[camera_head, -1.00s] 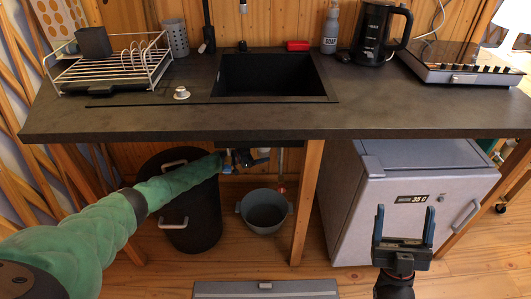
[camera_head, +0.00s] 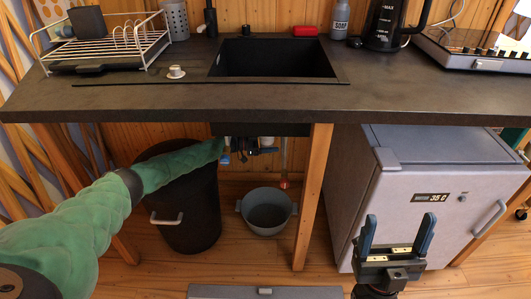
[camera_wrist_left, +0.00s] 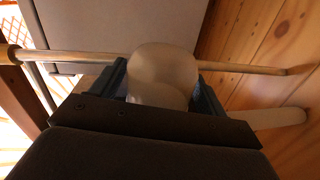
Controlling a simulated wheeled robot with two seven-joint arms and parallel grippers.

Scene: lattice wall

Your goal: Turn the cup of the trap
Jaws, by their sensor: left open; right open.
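The pale cup of the trap (camera_wrist_left: 163,70) shows in the left wrist view between the two dark fingers of my left gripper (camera_wrist_left: 162,98). The fingers stand open on either side of it; I cannot tell whether they touch it. In the head view my green left arm reaches under the sink. My left gripper (camera_head: 232,156) is small and partly hidden there, among white trap parts (camera_head: 267,142). My right gripper (camera_head: 396,238) is open and empty, with blue fingers upright in front of the fridge.
A black bin (camera_head: 195,222) stands behind my left arm. A grey bucket (camera_head: 267,211) sits on the floor below the trap. A wooden leg (camera_head: 311,198) and a grey fridge (camera_head: 440,178) are to the right. In the left wrist view, a thin pipe (camera_wrist_left: 240,68) runs behind the cup.

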